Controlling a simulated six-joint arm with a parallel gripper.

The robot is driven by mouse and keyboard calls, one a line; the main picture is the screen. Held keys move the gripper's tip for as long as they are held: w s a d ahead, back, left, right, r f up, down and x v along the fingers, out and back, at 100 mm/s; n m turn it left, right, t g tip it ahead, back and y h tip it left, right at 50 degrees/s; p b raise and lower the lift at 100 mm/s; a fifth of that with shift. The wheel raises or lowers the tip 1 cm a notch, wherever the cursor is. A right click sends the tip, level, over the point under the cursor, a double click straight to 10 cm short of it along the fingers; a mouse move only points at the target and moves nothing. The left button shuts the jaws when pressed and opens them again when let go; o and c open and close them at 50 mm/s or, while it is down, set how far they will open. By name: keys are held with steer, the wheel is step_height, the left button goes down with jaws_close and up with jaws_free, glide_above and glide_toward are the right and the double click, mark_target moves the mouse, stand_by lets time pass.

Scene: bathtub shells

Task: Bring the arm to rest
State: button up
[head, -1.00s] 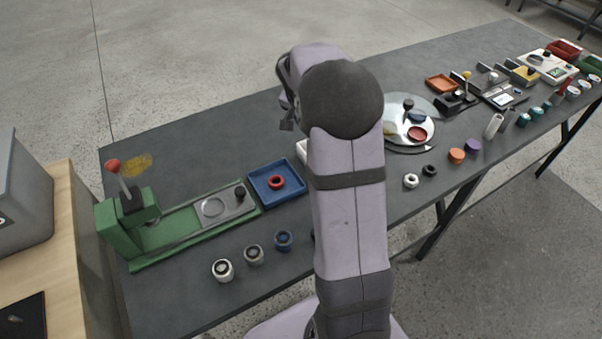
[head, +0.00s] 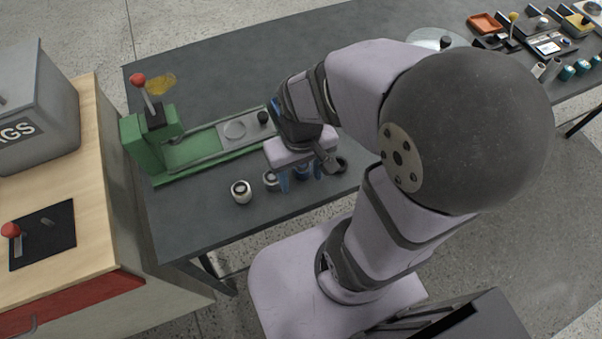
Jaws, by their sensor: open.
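My arm reaches from its pale base over the near edge of the dark table (head: 215,232). A grey cup (head: 270,181) stands just left of the fingers, partly hidden.
A green press with a red-knobbed lever (head: 147,140) stands at the table's left end. A grey bin (head: 40,110) and a wooden cabinet (head: 95,215) are left of it. A round plate (head: 425,36) and several devices lie at the far right. My arm hides the table's middle.

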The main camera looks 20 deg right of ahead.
step_height(320, 180, up, 2)
steer(key=p, duration=0.2)
steer(key=shift+r+p, duration=0.25)
steer(key=shift+p, duration=0.1)
steer(key=shift+c, duration=0.4)
stand_by(0.8)
